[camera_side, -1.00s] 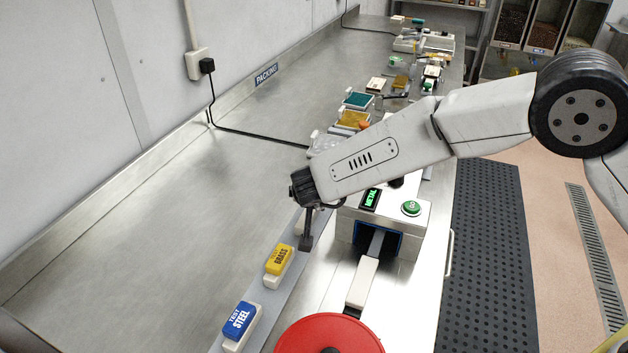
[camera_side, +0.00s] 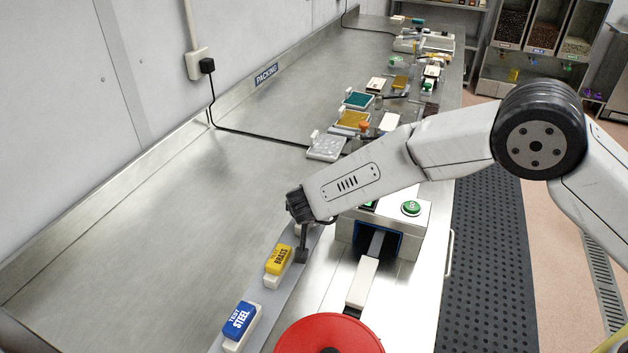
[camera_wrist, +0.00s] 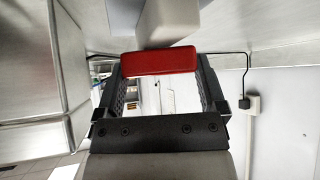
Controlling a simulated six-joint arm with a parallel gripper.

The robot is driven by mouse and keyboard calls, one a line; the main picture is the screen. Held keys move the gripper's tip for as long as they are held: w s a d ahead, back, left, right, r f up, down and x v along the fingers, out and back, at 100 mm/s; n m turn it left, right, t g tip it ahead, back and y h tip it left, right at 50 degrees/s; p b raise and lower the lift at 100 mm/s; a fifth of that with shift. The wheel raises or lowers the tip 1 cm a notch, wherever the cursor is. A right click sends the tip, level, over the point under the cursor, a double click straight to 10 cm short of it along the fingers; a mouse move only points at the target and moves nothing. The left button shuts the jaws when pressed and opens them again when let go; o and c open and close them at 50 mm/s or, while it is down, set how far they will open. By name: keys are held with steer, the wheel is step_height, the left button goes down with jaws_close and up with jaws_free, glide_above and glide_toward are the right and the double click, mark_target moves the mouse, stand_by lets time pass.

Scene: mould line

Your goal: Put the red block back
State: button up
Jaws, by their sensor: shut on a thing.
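The red block (camera_wrist: 158,62) is between the two fingers of my gripper (camera_wrist: 160,85) in the wrist view, and the fingers are shut on it. A cream holder (camera_wrist: 165,22) shows right beside the block there; I cannot tell whether they touch. In the side view my gripper (camera_side: 302,254) points down over the grey strip, just behind the yellow brass test block (camera_side: 279,259). The red block is hidden there by the gripper and arm. The blue steel test block (camera_side: 239,320) sits on its cream holder at the near end of the strip.
A metal detector (camera_side: 408,226) with a green button stands right of my gripper, with a conveyor (camera_side: 363,283) through it. A red disc (camera_side: 330,335) is in the near foreground. Moulds and trays (camera_side: 354,120) line the far bench. The bench at left is clear.

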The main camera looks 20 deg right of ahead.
steer(key=shift+f, duration=0.1)
steer(key=o, duration=1)
steer(key=shift+o, duration=0.2)
steer(key=shift+s+a+r, duration=0.15)
steer(key=shift+s+r, duration=0.15)
steer(key=shift+r, duration=0.2)
steer(key=v, duration=1.1)
